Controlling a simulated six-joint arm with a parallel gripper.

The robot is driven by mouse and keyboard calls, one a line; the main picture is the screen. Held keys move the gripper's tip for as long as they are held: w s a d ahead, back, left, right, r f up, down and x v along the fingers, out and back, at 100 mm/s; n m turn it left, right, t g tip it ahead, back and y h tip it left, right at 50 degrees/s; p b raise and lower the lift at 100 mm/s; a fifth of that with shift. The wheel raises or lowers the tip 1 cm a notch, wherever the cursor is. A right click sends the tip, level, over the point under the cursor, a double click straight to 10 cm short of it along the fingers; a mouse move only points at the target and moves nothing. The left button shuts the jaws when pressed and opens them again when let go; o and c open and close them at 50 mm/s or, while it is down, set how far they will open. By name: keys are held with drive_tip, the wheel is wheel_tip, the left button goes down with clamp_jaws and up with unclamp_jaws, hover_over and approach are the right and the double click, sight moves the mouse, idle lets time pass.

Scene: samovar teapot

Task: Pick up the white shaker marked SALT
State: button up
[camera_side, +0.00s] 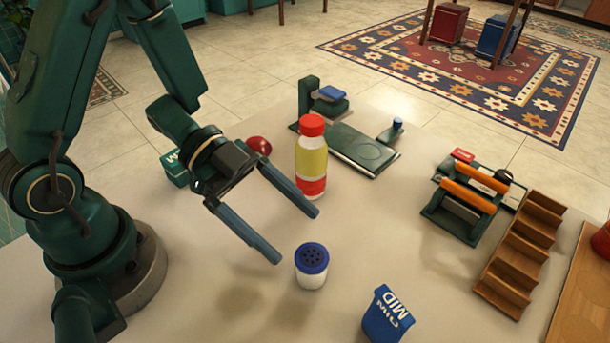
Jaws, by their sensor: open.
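A small white shaker (312,281) with a blue perforated cap stands upright on the pale tabletop. No SALT marking can be read on it from this side. My gripper (297,238) is open, with two long blue-grey fingers spread apart. Nothing is between the fingers. The fingertips are above and just behind the shaker, to its upper left in the picture, and look apart from it.
A bottle (311,160) with a red cap stands close behind the fingers. A blue block marked MID (385,315) is front right. A green device (365,148), an orange-topped holder (468,195) and a wooden stepped rack (520,255) stand farther off. A red ball (259,145) lies behind my gripper.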

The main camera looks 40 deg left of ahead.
sight(312, 259)
wheel_tip(312, 259, down, 3)
drive_tip(key=shift+f, duration=0.1)
drive_tip(key=shift+d+f, duration=0.1)
drive_tip(key=shift+x, duration=2.45)
drive_tip(key=shift+c, duration=0.3)
clamp_jaws()
